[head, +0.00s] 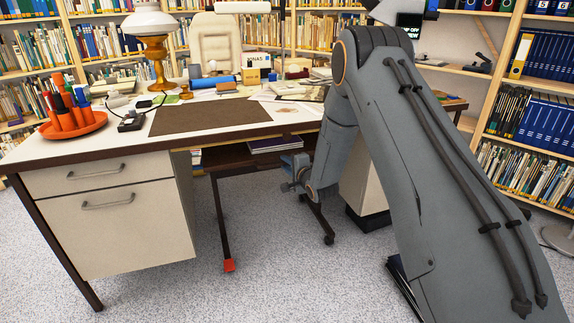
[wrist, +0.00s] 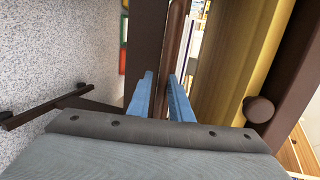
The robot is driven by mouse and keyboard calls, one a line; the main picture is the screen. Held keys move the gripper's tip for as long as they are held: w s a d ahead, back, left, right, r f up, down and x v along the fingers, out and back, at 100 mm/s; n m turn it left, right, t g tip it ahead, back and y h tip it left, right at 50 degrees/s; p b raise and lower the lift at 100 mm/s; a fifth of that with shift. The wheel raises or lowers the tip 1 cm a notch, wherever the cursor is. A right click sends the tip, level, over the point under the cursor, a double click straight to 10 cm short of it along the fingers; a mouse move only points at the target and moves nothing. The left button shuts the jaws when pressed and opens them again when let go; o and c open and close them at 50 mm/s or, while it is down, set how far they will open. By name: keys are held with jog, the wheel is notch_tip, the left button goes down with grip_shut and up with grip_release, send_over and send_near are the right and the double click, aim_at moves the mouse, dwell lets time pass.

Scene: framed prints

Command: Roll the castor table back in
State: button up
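The castor table (head: 236,158) is a low dark brown table, partly under the white desk. One of its legs (head: 222,222) ends in a red foot, and a dark castor (head: 329,240) shows to the right. My gripper (head: 293,170) is at the table's right part in the head view; my arm hides much of that area. In the wrist view, the two blue fingers of my gripper (wrist: 160,97) stand apart, with a brown bar or edge (wrist: 173,55) in line with the gap. Contact with it cannot be made out.
The desk (head: 130,150) has a drawer cabinet (head: 125,220) at left and a pale pedestal (head: 365,185) at right, flanking the table. A lamp, pens and papers lie on the desk. Speckled carpet (head: 280,285) is clear in front. Bookshelves line the back.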

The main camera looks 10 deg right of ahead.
jog(key=p+v, duration=0.1)
jog(key=v, duration=0.6)
jog(key=shift+s+p, duration=0.3)
jog(key=shift+s, duration=0.05)
jog(key=shift+d, duration=0.15)
jog(key=shift+r, duration=0.1)
